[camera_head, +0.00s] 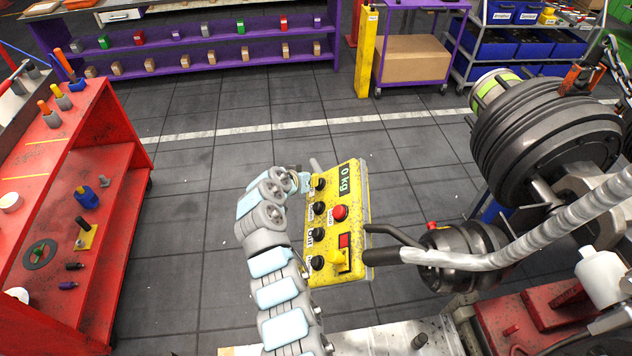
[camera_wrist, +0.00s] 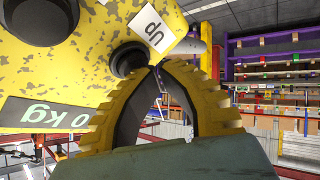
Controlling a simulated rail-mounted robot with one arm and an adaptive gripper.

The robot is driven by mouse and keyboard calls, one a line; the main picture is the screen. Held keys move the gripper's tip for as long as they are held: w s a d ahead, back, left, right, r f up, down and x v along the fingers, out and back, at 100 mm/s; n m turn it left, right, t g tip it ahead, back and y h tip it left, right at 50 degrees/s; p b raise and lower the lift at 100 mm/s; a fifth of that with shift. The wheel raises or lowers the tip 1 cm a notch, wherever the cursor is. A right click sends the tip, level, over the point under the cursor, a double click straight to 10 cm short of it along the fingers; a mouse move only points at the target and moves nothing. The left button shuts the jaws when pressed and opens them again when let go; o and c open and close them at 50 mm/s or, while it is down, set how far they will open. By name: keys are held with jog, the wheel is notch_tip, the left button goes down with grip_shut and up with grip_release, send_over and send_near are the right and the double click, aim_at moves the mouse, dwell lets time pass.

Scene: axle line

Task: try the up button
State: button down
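A yellow control box (camera_head: 350,245) shows in the head view with a column of black buttons, a red button (camera_head: 340,212) and a "0 kg" display (camera_head: 346,179). It fills the upper left of the wrist view (camera_wrist: 90,85). There a white "Up" label (camera_wrist: 155,32) sits beside a black button (camera_wrist: 126,57), the up button; in the head view this appears to be the top black one (camera_head: 320,184). My gripper (camera_wrist: 163,66) has its yellow fingertips together, empty, right at this button. Its tips overlap the button's edge; I cannot tell whether they touch it. The gripper (camera_head: 304,182) is left of the box's top end in the head view.
A yellow lever (camera_head: 337,258) and red switch sit low on the box. A dark cable and grey hose (camera_head: 500,252) run right, near a large black axle part (camera_head: 545,135). A red tool cart (camera_head: 115,130) stands left. Floor beyond the box is clear.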

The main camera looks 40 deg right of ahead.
jog(key=shift+a+r, duration=0.1)
jog(key=shift+w+a+r+b, duration=0.3)
jog(key=shift+w+a+r, duration=0.1)
jog(key=shift+r, duration=0.15)
jog(key=shift+a, duration=0.1)
jog(key=w+a+r, duration=0.1)
jog(key=w+a+r+b, duration=0.1)
jog(key=r, duration=0.1)
jog(key=shift+a+r, duration=0.3)
jog(key=shift+a, duration=0.05)
dwell(0.3)
dwell(0.7)
